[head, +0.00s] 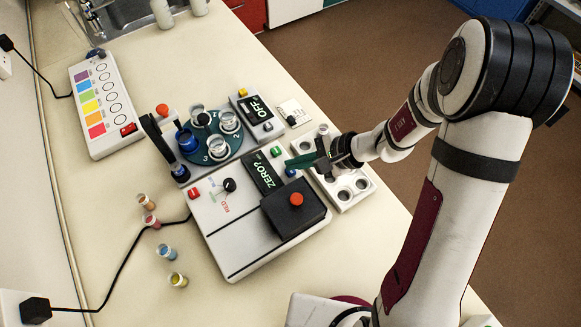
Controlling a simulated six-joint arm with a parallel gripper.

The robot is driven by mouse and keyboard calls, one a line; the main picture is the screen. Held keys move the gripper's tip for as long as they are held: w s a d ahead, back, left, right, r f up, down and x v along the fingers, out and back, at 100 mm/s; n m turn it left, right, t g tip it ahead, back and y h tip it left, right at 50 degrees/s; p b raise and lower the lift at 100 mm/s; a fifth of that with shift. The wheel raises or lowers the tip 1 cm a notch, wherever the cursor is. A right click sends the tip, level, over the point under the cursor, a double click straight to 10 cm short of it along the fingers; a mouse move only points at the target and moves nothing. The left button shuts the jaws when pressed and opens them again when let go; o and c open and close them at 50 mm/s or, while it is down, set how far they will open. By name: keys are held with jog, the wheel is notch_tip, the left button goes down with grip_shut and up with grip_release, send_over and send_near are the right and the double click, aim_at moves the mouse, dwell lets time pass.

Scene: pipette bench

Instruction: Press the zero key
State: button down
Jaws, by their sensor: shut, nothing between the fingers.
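The white pipette station (235,235) stands mid-bench, with a dark display (265,173) reading "ZERO?" in green. A green key (276,151) sits by the display's upper right edge and a blue key (291,172) by its lower right. I cannot read which key is marked zero. Whether the tips touch anything I cannot tell.
A red button (296,199) on a black box, a black knob (229,185) and a red key (194,192) are on the station. A carousel with cups (215,135), an "OFF" unit (257,112) and a white cup rack (355,200) stand close by. Small coloured vials (164,251) are at left.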

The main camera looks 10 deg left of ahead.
aim_at(296, 171)
jog(key=shift+f, duration=0.4)
dwell(0.5)
jog(key=shift+r, duration=0.85)
jog(key=shift+r, duration=2.5)
jog(key=s+d+r+n+h, duration=0.2)
jog(key=s+d, duration=0.4)
jog(key=s, duration=0.3)
jog(key=s+d+r+n+h, duration=0.2)
jog(key=s+d+r+h, duration=0.3)
jog(key=s, duration=0.5)
jog(key=shift+d+r+g, duration=0.3)
jog(key=shift+d+r, duration=0.3)
jog(key=shift+d, duration=0.55)
